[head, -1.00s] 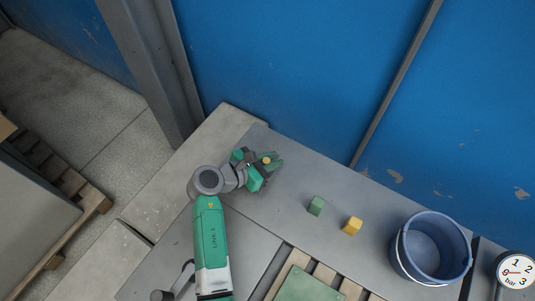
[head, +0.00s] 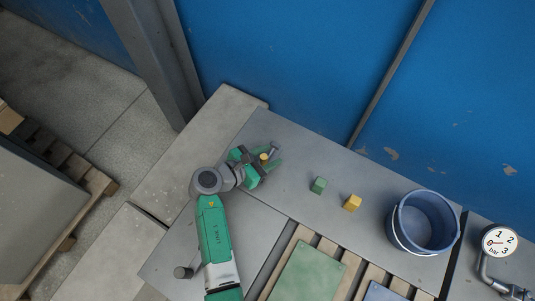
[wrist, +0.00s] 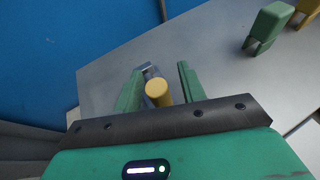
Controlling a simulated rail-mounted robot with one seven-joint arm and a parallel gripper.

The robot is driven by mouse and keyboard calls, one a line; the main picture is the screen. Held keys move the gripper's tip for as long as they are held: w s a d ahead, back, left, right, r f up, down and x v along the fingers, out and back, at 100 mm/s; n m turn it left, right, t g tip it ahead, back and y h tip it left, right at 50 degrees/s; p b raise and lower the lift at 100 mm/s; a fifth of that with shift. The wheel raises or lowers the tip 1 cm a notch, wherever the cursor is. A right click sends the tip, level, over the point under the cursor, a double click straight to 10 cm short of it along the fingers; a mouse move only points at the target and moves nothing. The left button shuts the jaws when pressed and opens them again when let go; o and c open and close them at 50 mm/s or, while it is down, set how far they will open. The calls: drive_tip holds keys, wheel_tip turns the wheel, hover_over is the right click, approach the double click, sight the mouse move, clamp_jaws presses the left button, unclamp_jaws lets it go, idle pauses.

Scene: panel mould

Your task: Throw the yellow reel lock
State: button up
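The yellow reel lock shows as a round yellow knob (wrist: 158,92) on a grey metal part in the wrist view. It also shows as a small yellow dot (head: 264,156) at my gripper in the head view. My gripper (wrist: 160,69) is open, with one green finger on each side of the knob. A clear gap shows between the knob and the right finger; the left finger is closer, and I cannot tell whether it touches. The lower part of the lock is hidden behind the gripper's dark front plate.
A green block (head: 317,185) and a yellow block (head: 352,203) stand on the grey table (head: 290,150) to the right. Beyond them are a blue bucket (head: 409,240) and a pressure gauge (head: 500,242). A blue wall (head: 300,60) rises behind the table.

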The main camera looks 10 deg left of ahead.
sight(261, 160)
drive_tip(key=p+v, duration=0.2)
drive_tip(key=v, duration=0.6)
drive_tip(key=shift+w, duration=0.1)
idle(0.4)
